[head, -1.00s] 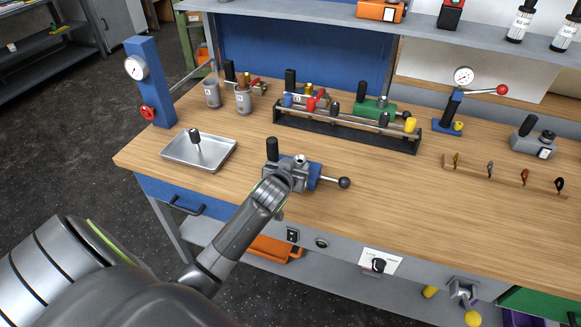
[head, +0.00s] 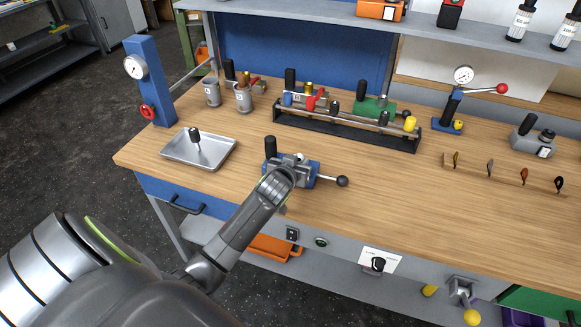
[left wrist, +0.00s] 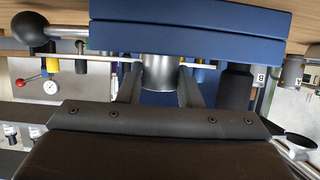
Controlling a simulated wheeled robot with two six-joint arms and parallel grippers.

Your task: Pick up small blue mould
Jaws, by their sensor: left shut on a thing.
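The small blue mould (head: 306,169) is near the front edge of the wooden bench, with a black upright handle and a rod ending in a black ball (head: 342,181). My left gripper (head: 295,166) is over it, and my wrist hides part of it. In the left wrist view, which looks upside down, the blue body (left wrist: 200,42) fills the top. The two dark fingers (left wrist: 160,88) are closed on a silver cylindrical neck (left wrist: 160,72) against that body. I cannot tell whether the mould is off the bench. My right gripper is out of view.
A metal tray (head: 222,163) with a black-handled tool lies to the left. Behind is a dark rack (head: 345,131) with several coloured knobs. A blue press (head: 150,80) stands at the back left. The bench to the right of the mould is mostly clear.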

